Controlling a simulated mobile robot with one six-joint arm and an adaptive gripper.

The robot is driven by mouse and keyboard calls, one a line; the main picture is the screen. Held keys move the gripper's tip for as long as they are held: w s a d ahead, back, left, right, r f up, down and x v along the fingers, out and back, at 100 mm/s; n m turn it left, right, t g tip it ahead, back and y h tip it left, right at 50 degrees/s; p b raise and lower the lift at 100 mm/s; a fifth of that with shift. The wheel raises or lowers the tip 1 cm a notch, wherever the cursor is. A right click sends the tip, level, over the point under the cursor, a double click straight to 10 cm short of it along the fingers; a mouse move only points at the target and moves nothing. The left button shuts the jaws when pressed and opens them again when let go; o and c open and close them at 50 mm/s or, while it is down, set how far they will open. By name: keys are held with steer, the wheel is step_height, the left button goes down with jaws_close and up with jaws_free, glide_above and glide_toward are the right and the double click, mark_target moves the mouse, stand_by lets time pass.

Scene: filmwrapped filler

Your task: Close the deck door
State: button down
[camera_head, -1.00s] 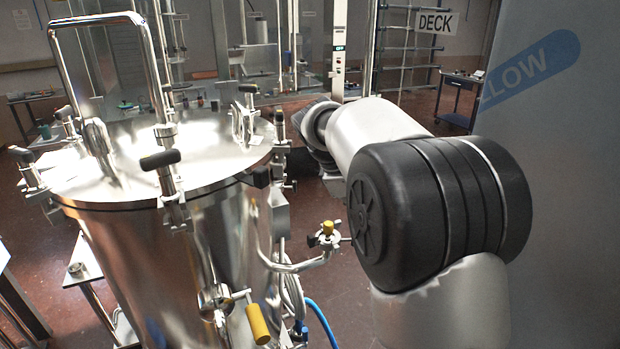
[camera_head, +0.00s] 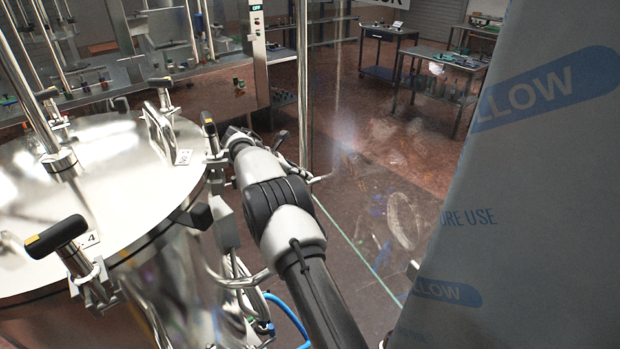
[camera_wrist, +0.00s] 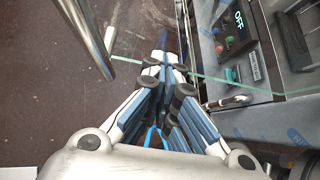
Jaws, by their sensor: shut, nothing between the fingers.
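A clear panel (camera_head: 375,190) with a thin green lower edge stands right of my arm in the head view; reflections show on it. It appears to be the deck door, but I cannot tell how far it stands open. In the wrist view a green edge line (camera_wrist: 245,101) crosses beyond the fingers. A round metal bar (camera_wrist: 88,38) stands at the upper left there. My gripper (camera_wrist: 164,64) is shut and empty, with its tips close to the green line; I cannot tell whether they touch it. The DECK sign (camera_head: 385,2) is mostly cut off at the top.
A large steel vessel (camera_head: 100,185) with clamp handles stands at the left, close to my arm. A wrapped panel (camera_head: 500,230) fills the right. Tables (camera_head: 440,65) stand at the back right.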

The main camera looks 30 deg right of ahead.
glide_toward(332, 193)
steer(key=x, duration=0.4)
steer(key=shift+s+d+f+b, duration=0.1)
steer(key=shift+d+f+b, duration=0.15)
steer(key=shift+b, duration=0.1)
